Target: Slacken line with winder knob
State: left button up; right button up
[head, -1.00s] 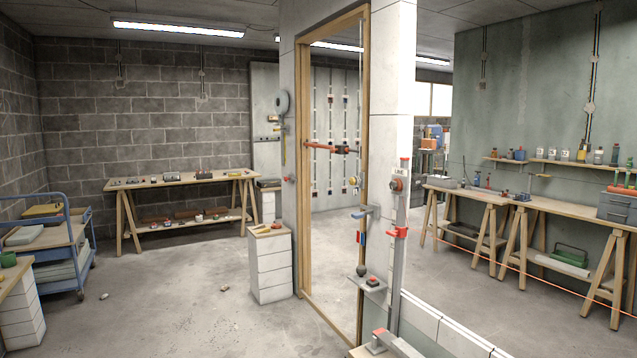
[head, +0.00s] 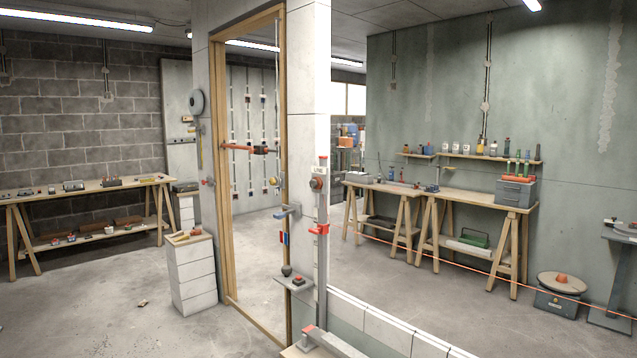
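A red clamp-like part (head: 319,229) is lower on this post. A thin orange line (head: 450,265) runs low across the right side, sloping down toward the right edge. A thin pale vertical cord or rod (head: 282,100) shows in the doorway, with a dark ball (head: 286,270) low down near a small grey shelf (head: 294,284). I cannot tell what the knob is connected to. Neither gripper is in view.
A wooden door frame (head: 220,200) stands left of the post, with a white block pedestal (head: 192,272) beside it. A low white block wall (head: 368,325) runs toward the front right. Open floor lies left.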

aim_at(317, 183)
jog(key=i+j, duration=0.3)
jog(key=i+j+z, duration=0.1)
jog(key=i+j, duration=0.2)
jog(key=j, duration=0.25)
jog(key=i+j+z, duration=0.1)
jog(key=i+j, duration=0.15)
jog(key=j, duration=0.15)
jog(key=i+j, duration=0.25)
jog(key=j, duration=0.25)
